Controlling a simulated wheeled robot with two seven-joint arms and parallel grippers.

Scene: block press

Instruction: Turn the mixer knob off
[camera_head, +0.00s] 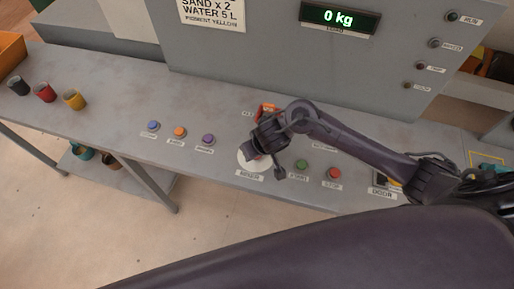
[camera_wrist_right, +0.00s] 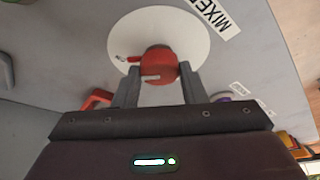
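The mixer knob (camera_wrist_right: 158,66) is red and sits on a round white dial (camera_wrist_right: 197,40) beside a MIXER label (camera_wrist_right: 214,14). In the head view the dial (camera_head: 241,163) is partly covered by my right gripper (camera_head: 265,165), which is over it. In the right wrist view my right gripper (camera_wrist_right: 160,78) has its two fingers apart, one on each side of the knob. I cannot tell if either finger touches it. My left gripper is not in view.
Blue (camera_head: 153,125), orange (camera_head: 180,131) and purple (camera_head: 208,139) buttons lie left of the dial. Green (camera_head: 301,165) and red (camera_head: 334,174) buttons lie right. A red-orange handle (camera_head: 267,109) stands behind my gripper. A display (camera_head: 340,17) reads 0 kg. Cups (camera_head: 45,92) stand far left.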

